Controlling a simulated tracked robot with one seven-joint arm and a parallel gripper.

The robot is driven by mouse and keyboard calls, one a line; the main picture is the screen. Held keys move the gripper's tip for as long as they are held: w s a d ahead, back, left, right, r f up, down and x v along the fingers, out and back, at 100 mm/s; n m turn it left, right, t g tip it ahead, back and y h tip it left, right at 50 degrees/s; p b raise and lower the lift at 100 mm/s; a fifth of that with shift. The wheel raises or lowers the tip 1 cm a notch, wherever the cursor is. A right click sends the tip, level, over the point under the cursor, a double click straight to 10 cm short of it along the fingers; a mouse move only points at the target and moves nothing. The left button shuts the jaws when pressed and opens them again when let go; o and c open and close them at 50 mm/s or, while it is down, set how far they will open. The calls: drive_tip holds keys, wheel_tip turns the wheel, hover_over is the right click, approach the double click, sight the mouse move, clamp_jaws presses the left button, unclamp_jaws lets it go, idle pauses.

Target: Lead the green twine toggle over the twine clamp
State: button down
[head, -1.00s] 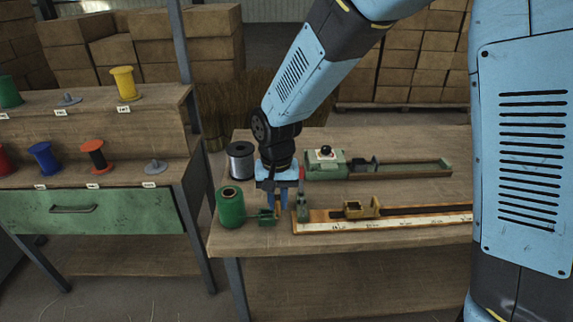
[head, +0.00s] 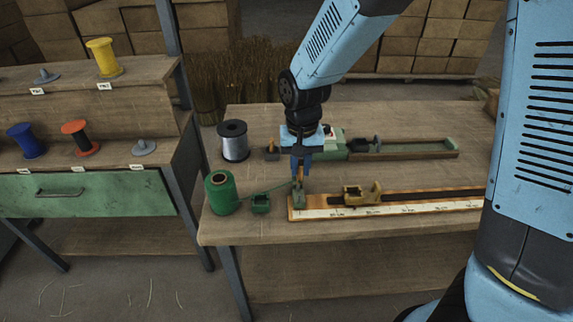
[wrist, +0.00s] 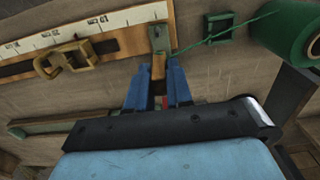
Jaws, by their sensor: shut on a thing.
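My gripper (head: 302,172) points down in the head view, just above and behind the grey-green twine clamp (head: 298,197) at the left end of the ruled board. It is shut on the toggle, a small tan piece (wrist: 158,68) between the blue fingers in the wrist view. In that view the clamp (wrist: 158,36) lies just past the toggle; whether they touch I cannot tell. Green twine (wrist: 220,34) runs from the green spool (head: 221,193), by the small green guide (head: 261,203), to the toggle and clamp area.
The ruled board (head: 400,205) carries a brass slider (head: 361,193). Behind it stands a green-framed winding fixture (head: 405,149), and at the left a spool of grey wire (head: 233,141). A shelf with coloured spools stands to the left. The bench front is clear.

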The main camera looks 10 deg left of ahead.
drive_tip(key=w+d, duration=0.2)
drive_tip(key=d, duration=0.6)
drive_tip(key=shift+d, duration=0.35)
